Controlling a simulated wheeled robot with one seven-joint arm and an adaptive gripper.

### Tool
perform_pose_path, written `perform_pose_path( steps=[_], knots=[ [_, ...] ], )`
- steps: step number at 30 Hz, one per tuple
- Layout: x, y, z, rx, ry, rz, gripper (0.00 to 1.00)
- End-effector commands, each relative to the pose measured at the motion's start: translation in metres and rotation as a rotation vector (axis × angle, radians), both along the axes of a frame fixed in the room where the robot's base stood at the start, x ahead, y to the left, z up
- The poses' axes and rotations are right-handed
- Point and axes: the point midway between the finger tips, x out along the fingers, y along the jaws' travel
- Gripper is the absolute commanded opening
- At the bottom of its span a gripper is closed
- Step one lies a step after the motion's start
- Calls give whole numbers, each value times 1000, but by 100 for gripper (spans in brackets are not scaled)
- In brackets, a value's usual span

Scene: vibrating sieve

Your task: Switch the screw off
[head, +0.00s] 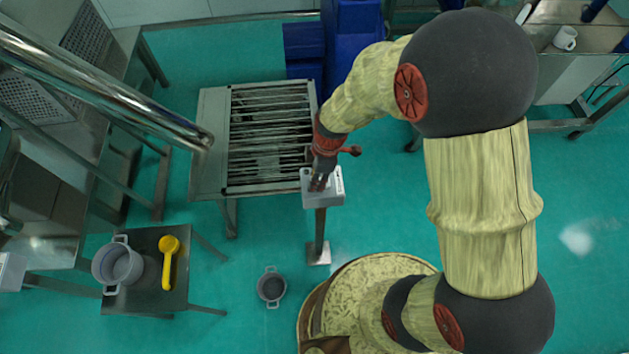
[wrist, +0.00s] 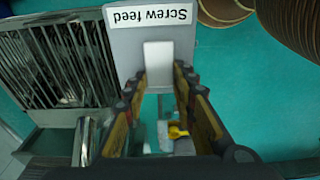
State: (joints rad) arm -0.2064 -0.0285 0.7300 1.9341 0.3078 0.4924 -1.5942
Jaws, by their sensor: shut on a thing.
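The grey control box (head: 336,198) stands on a post beside the grated table, with a white label on its right part in the head view. In the wrist view the box (wrist: 122,38) carries the label "Screw feed" (wrist: 164,15). A white switch piece (wrist: 158,54) sticks out from its face. My gripper (wrist: 160,76) has one finger on each side of the white piece and is shut on it. In the head view my gripper (head: 318,183) points down at the box and covers part of its face. The switch's setting cannot be read.
The grated sieve table (head: 210,150) stands left of the box. Blue machinery (head: 350,40) is behind it. A small table (head: 145,290) holds a grey pot (head: 118,264) and a yellow scoop (head: 169,260). Another pot (head: 271,287) sits on the floor. The green floor at right is mostly clear.

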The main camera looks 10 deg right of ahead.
Motion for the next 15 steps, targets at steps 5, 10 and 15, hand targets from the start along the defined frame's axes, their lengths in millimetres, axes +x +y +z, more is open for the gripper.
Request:
perform_pose_path(
  steps=[5, 10, 15],
  knots=[
    [1, -2, -3, 41, -6, -1, 2],
    [0, -1, 0, 54, -5, 1, 2],
    [0, -1, 1, 54, -6, 2, 2]
  ],
)
